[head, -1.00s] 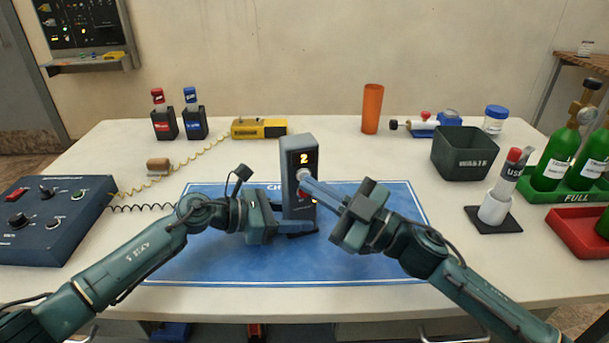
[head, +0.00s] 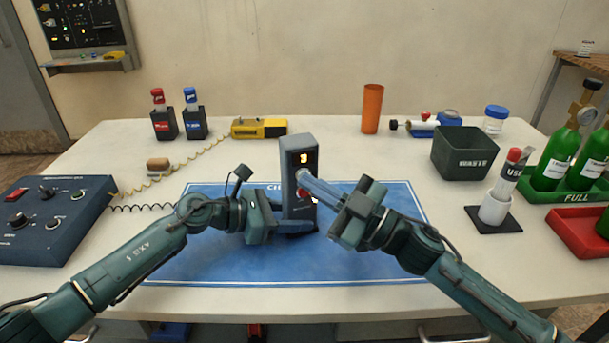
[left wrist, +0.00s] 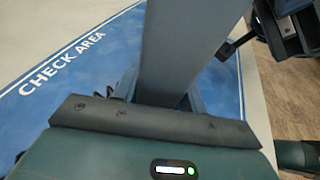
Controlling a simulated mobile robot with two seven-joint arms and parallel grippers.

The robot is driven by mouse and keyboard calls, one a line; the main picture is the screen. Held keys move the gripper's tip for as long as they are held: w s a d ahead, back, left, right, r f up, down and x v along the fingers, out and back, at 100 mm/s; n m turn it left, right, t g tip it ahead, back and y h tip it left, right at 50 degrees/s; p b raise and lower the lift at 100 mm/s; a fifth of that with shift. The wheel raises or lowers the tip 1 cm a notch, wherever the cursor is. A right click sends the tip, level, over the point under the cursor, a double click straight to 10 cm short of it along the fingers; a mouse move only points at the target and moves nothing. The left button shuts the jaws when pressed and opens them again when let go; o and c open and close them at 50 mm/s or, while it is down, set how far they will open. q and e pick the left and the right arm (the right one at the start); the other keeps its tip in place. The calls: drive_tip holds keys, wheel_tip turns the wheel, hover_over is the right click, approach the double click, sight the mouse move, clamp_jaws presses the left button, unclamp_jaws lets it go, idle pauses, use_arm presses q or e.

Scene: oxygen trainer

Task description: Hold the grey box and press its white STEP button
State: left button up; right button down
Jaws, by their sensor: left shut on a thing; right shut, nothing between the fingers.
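The grey box (head: 299,160) stands upright on the blue check-area mat (head: 230,262). Its display (head: 304,158) is lit with a digit that looks like 3. My left gripper (head: 292,226) is shut on the lower part of the box; the box also fills the middle of the left wrist view (left wrist: 185,45). A red button (head: 303,193) shows partly below the fingertips.
A blue control box (head: 52,222) is at the left. A dark waste bin (head: 464,155), a white holder with a tube (head: 495,208) and green bottles (head: 557,160) stand at the right. An orange cup (head: 372,109) is behind. The mat's front is clear.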

drive_tip(key=shift+s+d, duration=0.25)
drive_tip(key=shift+s, duration=0.5)
drive_tip(key=s, duration=0.1)
drive_tip(key=s+d, duration=0.1)
drive_tip(key=s, duration=0.2)
drive_tip(key=shift+s+d, duration=0.25)
drive_tip(key=shift+s, duration=0.15)
idle(0.4)
use_arm(q)
drive_tip(key=o, duration=0.8)
drive_tip(key=shift+o, duration=0.2)
